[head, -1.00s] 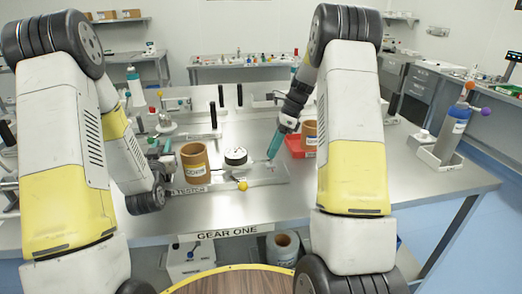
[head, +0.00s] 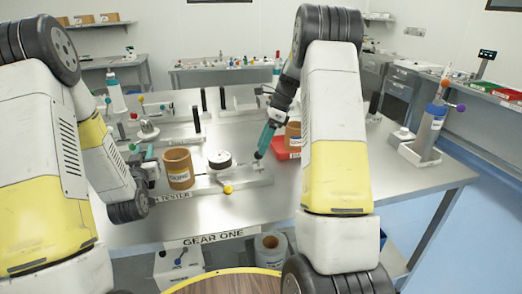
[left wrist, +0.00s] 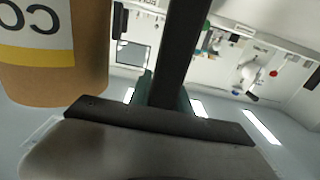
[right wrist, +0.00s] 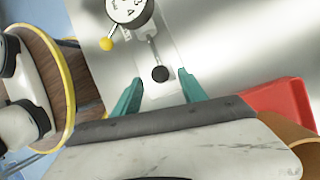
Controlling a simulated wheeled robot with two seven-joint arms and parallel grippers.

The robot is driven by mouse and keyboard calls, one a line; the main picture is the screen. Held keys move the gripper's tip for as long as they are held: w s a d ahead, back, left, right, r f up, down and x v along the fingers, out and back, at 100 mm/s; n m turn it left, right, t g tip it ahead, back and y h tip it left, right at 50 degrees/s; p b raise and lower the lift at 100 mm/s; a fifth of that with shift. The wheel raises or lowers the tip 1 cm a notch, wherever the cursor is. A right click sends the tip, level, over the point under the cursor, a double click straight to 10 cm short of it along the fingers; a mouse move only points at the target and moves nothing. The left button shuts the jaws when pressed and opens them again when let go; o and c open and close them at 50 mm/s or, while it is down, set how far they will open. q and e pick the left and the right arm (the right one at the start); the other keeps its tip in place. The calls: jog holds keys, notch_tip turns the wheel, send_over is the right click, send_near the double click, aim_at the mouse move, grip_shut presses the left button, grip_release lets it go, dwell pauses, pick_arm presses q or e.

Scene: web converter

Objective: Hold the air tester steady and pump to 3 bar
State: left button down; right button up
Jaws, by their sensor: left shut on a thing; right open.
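The air tester is a flat metal plate (head: 243,181) on the near table, with a round white-faced gauge (head: 219,159) and a yellow ball knob (head: 227,189). My right gripper (head: 259,156) is open, pointing down at the tester's right end. In the right wrist view its teal fingertips (right wrist: 162,88) stand either side of a black ball knob (right wrist: 160,74), with gaps.
A brown labelled canister (head: 179,169) stands close to my left gripper, left of the gauge. A red tray (head: 286,151) with another brown canister (head: 293,135) is beside my right gripper. A bottle in a holder (head: 428,135) stands at the table's right. The front right tabletop is clear.

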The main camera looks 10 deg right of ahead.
jog(key=s+v, duration=0.1)
jog(key=v, duration=0.8)
jog(key=shift+w+d+r, duration=0.15)
jog(key=shift+w+r, duration=0.05)
jog(key=shift+w, duration=0.3)
dwell(0.4)
jog(key=c, duration=0.3)
jog(key=s+d+y, duration=0.1)
jog(key=d, duration=0.1)
jog(key=s+d+f+t+y, duration=0.1)
jog(key=d, duration=0.2)
jog(key=s+d+t, duration=0.1)
jog(key=s+d, duration=0.1)
jog(key=d, duration=0.1)
jog(key=shift+f+y, duration=0.35)
jog(key=shift+y, duration=0.05)
grip_shut()
jog(key=shift+t, duration=0.3)
jog(key=shift+a+r+x, duration=0.25)
jog(key=shift+a+x, duration=0.05)
jog(key=shift+x, duration=1.85)
jog(key=shift+a+r+x, duration=0.2)
jog(key=shift+a+x, duration=0.05)
jog(key=shift+x, duration=1.85)
jog(key=shift+a+r+x, duration=0.25)
jog(key=shift+a+x, duration=0.05)
jog(key=shift+x, duration=1.85)
